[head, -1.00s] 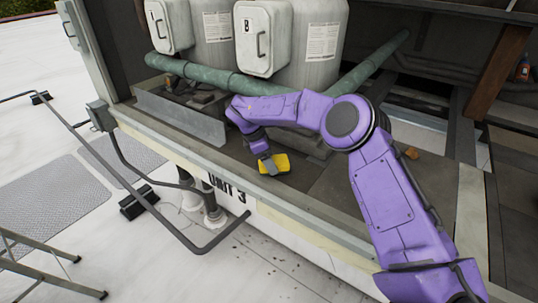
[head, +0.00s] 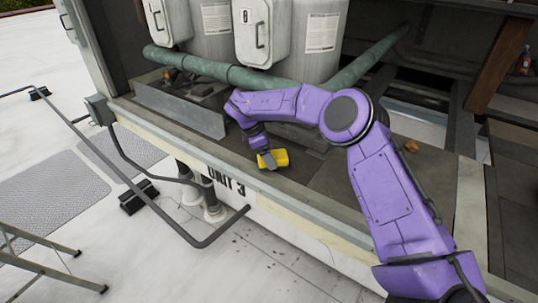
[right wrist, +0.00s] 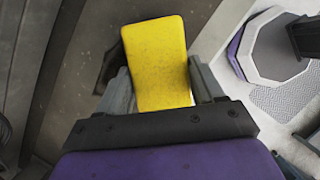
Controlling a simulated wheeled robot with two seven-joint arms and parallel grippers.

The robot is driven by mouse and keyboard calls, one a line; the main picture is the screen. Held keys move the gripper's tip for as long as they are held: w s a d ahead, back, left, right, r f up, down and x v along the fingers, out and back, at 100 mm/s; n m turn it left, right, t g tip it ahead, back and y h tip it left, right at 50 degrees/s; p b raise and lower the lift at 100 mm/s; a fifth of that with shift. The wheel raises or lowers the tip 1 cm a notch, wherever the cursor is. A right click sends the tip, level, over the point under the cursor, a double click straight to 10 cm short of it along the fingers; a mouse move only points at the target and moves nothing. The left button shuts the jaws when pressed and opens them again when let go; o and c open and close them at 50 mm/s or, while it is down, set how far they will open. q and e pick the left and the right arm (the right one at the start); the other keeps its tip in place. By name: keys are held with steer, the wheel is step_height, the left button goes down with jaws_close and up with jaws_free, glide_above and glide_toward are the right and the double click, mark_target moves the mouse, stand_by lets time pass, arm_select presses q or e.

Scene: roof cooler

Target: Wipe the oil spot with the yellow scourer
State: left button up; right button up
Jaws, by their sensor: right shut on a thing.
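The yellow scourer (head: 281,158) is a small yellow block low over the grey deck of the unit, near its front edge. My right gripper (head: 267,160) is shut on it, and the arm reaches in from the right. In the right wrist view the scourer (right wrist: 158,62) sticks out between the two fingers (right wrist: 157,95). A dark patch (right wrist: 112,66) shows beside the scourer there; I cannot tell whether it is the oil spot or a shadow. I cannot tell whether the scourer touches the deck. My left gripper is not in view.
Grey tanks (head: 318,42) and a green pipe (head: 225,73) stand behind the arm. A dark handrail (head: 190,242) runs in front. The deck is open to the right of the scourer.

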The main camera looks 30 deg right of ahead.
steer(key=shift+f+b, duration=0.6)
